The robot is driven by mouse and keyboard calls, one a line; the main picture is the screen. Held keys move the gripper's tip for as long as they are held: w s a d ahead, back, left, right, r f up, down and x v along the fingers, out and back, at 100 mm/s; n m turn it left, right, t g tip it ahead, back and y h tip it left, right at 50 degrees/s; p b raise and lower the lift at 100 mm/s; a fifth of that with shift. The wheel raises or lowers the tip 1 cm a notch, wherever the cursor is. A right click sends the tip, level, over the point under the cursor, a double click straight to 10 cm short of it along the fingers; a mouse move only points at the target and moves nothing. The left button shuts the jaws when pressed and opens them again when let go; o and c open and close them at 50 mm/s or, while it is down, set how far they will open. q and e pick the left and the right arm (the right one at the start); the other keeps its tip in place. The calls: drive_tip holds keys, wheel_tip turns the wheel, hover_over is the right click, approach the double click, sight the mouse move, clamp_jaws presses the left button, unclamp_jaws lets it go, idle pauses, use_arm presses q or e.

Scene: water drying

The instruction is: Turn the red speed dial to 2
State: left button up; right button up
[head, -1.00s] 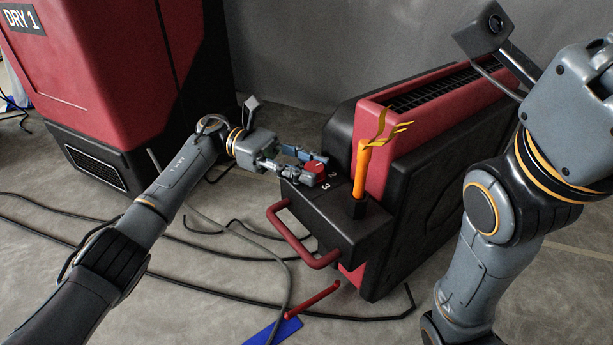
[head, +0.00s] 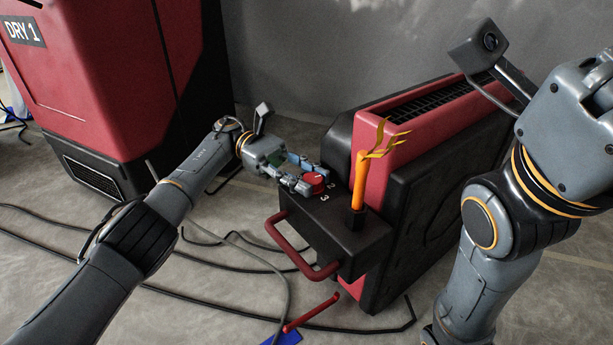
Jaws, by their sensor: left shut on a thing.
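The red speed dial (head: 317,180) sits on top of the black control box (head: 335,232) of a red and black machine (head: 433,170). White digits 2 and 3 show on the box beside the dial, on its right and front side. My left gripper (head: 312,179) comes in from the left and is shut on the dial, with a finger on either side. The dial's pointer mark is too small to read with certainty. My right arm stands at the right; its gripper is out of view.
An orange stick with yellow streamers (head: 360,180) stands upright on the box, right of the dial. A red handle (head: 290,245) juts from the box's front. A larger DRY 1 machine (head: 110,80) stands at the back left. Cables (head: 60,255) lie across the floor.

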sight(307, 174)
use_arm(q)
drive_tip(key=o, duration=1.2)
drive_tip(key=shift+c, duration=0.2)
wheel_tip(307, 174, up, 10)
